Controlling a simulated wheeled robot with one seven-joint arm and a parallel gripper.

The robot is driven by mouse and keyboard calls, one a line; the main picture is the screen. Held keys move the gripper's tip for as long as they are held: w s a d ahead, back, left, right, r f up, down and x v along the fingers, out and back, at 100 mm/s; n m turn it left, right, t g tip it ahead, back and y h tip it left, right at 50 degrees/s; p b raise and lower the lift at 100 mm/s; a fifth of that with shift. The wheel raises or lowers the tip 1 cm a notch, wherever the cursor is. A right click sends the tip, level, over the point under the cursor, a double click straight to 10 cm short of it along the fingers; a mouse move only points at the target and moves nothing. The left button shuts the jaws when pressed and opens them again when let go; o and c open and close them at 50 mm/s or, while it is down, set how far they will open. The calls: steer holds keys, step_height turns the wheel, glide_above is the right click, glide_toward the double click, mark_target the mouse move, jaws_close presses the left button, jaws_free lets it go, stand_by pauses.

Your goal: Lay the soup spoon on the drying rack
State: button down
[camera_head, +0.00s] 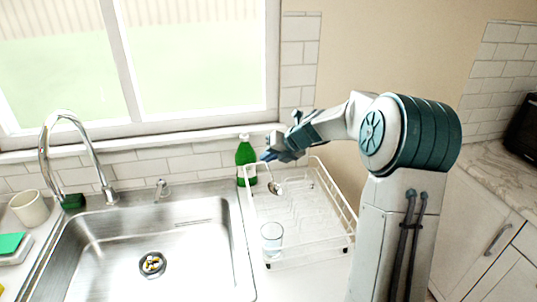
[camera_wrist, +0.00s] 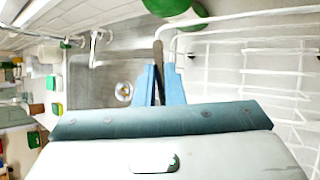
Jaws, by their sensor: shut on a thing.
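The soup spoon (camera_head: 275,187) hangs from my gripper (camera_head: 268,156) with its bowl downward, over the back left part of the white wire drying rack (camera_head: 305,218). In the wrist view my gripper's blue fingers (camera_wrist: 160,82) are shut on the dark spoon handle (camera_wrist: 158,54). The drying rack (camera_wrist: 245,45) fills the right of that view. I cannot tell whether the spoon's bowl touches the rack.
A clear glass (camera_head: 271,238) stands in the rack's front left part. A green bottle (camera_head: 246,158) stands close behind the rack's left corner. The steel sink (camera_head: 185,250) and its faucet (camera_head: 80,140) are left. The rack's middle and right are clear.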

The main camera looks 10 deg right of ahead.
steer(key=shift+s+f+b, duration=0.1)
steer(key=shift+f+b, duration=2.7)
steer(key=shift+f, duration=2.75)
steer(key=shift+f, duration=0.1)
steer(key=c, duration=1.5)
jaws_free()
steer(key=shift+f, duration=0.1)
steer(key=shift+o, duration=0.2)
steer(key=shift+s, duration=0.1)
steer(key=v, duration=1.4)
steer(key=shift+w+a+r, duration=0.1)
steer(key=shift+w+r, duration=0.15)
steer(key=shift+r, duration=0.15)
